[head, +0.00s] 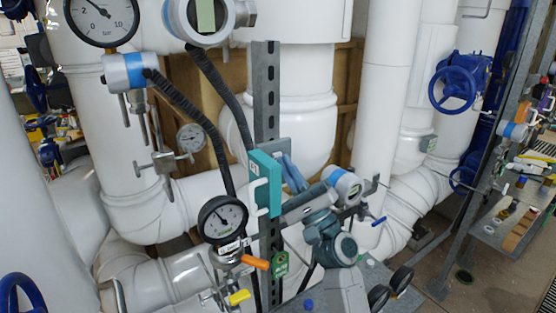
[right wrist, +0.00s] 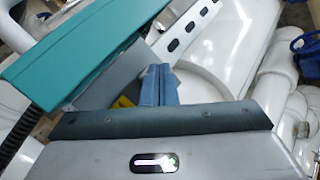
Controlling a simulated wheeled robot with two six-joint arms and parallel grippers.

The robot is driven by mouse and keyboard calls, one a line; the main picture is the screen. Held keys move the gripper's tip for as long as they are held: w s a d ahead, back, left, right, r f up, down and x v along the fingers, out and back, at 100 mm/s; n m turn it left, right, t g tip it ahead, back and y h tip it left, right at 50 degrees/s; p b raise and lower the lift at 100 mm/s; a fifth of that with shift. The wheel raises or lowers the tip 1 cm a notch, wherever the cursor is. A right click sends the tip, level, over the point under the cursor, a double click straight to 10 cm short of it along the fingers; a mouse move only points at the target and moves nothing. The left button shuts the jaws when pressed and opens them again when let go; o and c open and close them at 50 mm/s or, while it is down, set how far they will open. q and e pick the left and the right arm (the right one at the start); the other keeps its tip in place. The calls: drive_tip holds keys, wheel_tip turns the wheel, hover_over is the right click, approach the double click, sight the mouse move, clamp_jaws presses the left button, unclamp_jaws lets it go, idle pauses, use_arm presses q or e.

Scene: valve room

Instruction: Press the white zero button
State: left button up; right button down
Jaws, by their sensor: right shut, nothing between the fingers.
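A teal box (head: 265,183) is fixed to an upright perforated metal strut (head: 266,95) in the middle of the head view. I cannot make out the white zero button in either view. My right gripper (head: 291,170) is just right of the teal box, its blue fingers together and empty, pointing up. In the right wrist view the shut fingers (right wrist: 160,80) stand beside the teal box (right wrist: 85,50), which fills the upper left. Whether they touch it I cannot tell. My left gripper is not in view.
A black-rimmed gauge (head: 222,220) hangs left of the teal box, above an orange lever (head: 255,262) and a yellow lever (head: 239,297). Black hoses (head: 190,115) run down to it. Thick white pipes (head: 305,110) stand behind. A blue handwheel (head: 455,90) is at right.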

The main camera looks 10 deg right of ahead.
drive_tip(key=shift+w+a+b, duration=0.15)
drive_tip(key=shift+w+b, duration=0.15)
drive_tip(key=shift+w, duration=0.1)
idle(0.7)
drive_tip(key=shift+s, duration=0.1)
drive_tip(key=shift+s+d, duration=0.3)
drive_tip(key=shift+s, duration=0.5)
drive_tip(key=shift+s+d, duration=0.3)
drive_tip(key=shift+s, duration=0.45)
drive_tip(key=shift+s+d, duration=0.25)
drive_tip(key=shift+s, duration=0.55)
drive_tip(key=shift+s+d, duration=0.3)
drive_tip(key=shift+s, duration=0.45)
